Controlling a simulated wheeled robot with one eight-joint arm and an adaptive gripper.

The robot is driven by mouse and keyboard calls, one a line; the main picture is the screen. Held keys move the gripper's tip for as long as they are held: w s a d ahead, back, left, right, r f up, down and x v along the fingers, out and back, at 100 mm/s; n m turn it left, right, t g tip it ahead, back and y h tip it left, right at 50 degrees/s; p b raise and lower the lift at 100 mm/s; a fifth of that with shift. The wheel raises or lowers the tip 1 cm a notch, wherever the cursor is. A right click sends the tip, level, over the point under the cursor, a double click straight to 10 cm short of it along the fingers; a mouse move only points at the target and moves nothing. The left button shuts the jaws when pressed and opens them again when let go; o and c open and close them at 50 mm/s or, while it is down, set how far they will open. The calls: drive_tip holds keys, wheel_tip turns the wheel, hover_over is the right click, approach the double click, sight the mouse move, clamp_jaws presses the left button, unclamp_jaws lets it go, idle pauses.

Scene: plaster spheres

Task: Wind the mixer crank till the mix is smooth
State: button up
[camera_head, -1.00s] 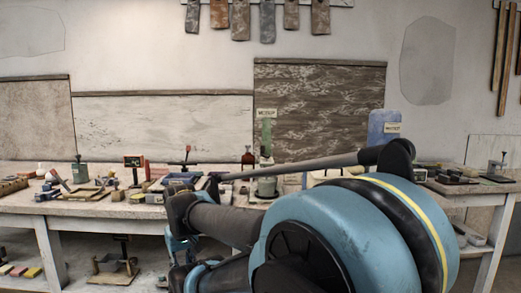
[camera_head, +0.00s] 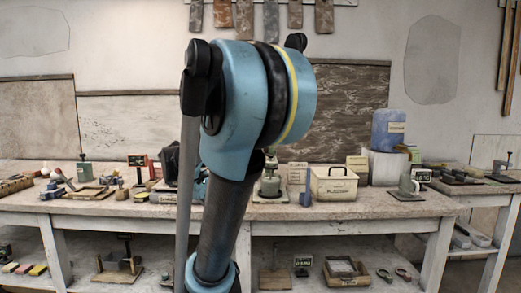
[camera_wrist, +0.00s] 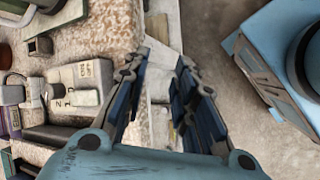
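I cannot tell for sure which thing is the mixer. A pale green upright device (camera_head: 270,184) stands on a small base on the bench, just right of my arm in the head view; its upper part is partly covered. No crank or mix is clear on it. My gripper (camera_wrist: 166,58) shows in the wrist view with its two fingers apart and nothing between them. It is above the bench's edge, with bench top at left and floor at right. In the head view my arm hides most of the gripper.
The long bench (camera_head: 345,208) carries a cream box with a handle (camera_head: 334,183), a blue container (camera_head: 387,130) on a white block, and a grey-green device (camera_head: 409,184). Small tools and blocks crowd the left. A lower shelf holds a tray (camera_head: 346,270).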

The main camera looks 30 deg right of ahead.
drive_tip(key=w+d+r+n+g+h, duration=0.3)
drive_tip(key=w+d+r+n+h, duration=0.15)
drive_tip(key=w+r, duration=0.5)
drive_tip(key=w+d+r+n+g+h, duration=0.3)
drive_tip(key=w+d+r+h, duration=0.25)
drive_tip(key=w+r, duration=0.35)
drive_tip(key=w+f+x, duration=0.1)
drive_tip(key=x, duration=1.6)
drive_tip(key=shift+d+f, duration=0.25)
drive_tip(key=shift+d, duration=0.1)
drive_tip(key=shift+m, duration=0.25)
clamp_jaws()
